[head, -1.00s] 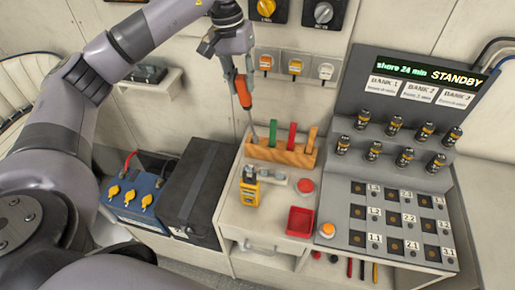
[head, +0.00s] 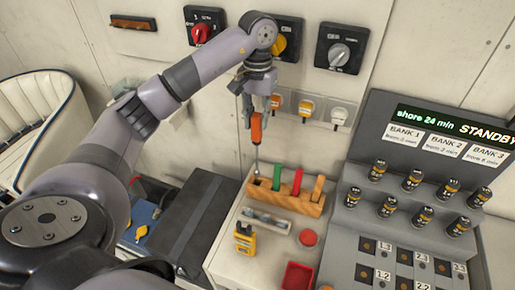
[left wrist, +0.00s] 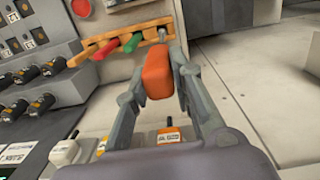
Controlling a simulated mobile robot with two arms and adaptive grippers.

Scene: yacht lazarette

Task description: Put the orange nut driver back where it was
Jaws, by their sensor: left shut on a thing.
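The orange nut driver (head: 256,130) is held upright in my left gripper (head: 257,108), which is shut on its orange handle. Its shaft points down, and its tip is at the left end of the wooden tool block (head: 300,205). I cannot tell whether the tip is in a hole. Green, red and orange-brown handles stand in the block to the right of the shaft. In the left wrist view the orange handle (left wrist: 157,74) sits between both fingers, with the wooden block (left wrist: 90,52) beyond it. My right gripper is not in view.
A yellow meter (head: 244,238), a red button (head: 307,238) and a red tray (head: 297,276) are in front of the block. The grey battery panel (head: 405,225) stands to the right.

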